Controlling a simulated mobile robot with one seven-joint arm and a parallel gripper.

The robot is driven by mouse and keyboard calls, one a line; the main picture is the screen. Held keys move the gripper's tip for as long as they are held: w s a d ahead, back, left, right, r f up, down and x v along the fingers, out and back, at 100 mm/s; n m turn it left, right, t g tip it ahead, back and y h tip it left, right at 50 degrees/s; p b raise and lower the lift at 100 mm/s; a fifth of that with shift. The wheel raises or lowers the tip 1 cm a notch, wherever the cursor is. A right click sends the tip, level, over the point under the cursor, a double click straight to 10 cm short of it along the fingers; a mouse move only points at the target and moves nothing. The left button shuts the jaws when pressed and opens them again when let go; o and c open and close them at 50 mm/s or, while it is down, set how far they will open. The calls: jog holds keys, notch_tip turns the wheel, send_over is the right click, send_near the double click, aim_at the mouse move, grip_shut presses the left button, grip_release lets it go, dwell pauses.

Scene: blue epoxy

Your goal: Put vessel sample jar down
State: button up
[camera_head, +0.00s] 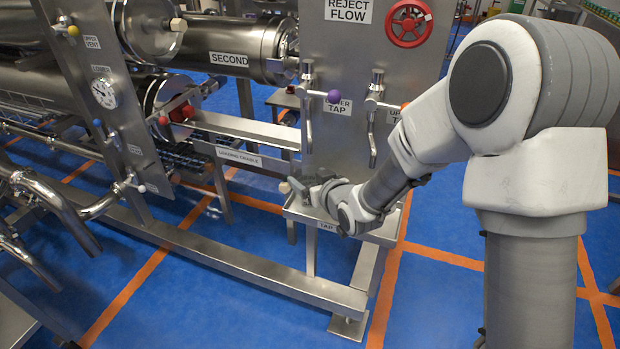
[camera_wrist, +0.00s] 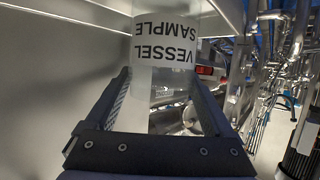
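The vessel sample jar (camera_wrist: 165,85) is a clear container with a white label reading "VESSEL SAMPLE", upside down in the wrist view. My gripper (camera_wrist: 163,88) has one finger on each side of it, and both fingertips appear to touch it. In the head view my gripper (camera_head: 308,190) is at the small steel ledge (camera_head: 294,210) labelled "TAP", below the upright panel. The jar is too small and covered there to make out clearly. I cannot tell whether its base touches the ledge.
The steel panel (camera_head: 350,60) with tap handles and a red handwheel (camera_head: 408,23) rises behind my gripper. A "LOADING CRADLE" rail (camera_head: 238,157) runs to the left. Steel pipes (camera_head: 50,205) fill the far left. Blue floor is open in front of the frame.

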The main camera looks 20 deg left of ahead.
jog(key=shift+o, duration=0.6)
jog(key=shift+r, duration=0.1)
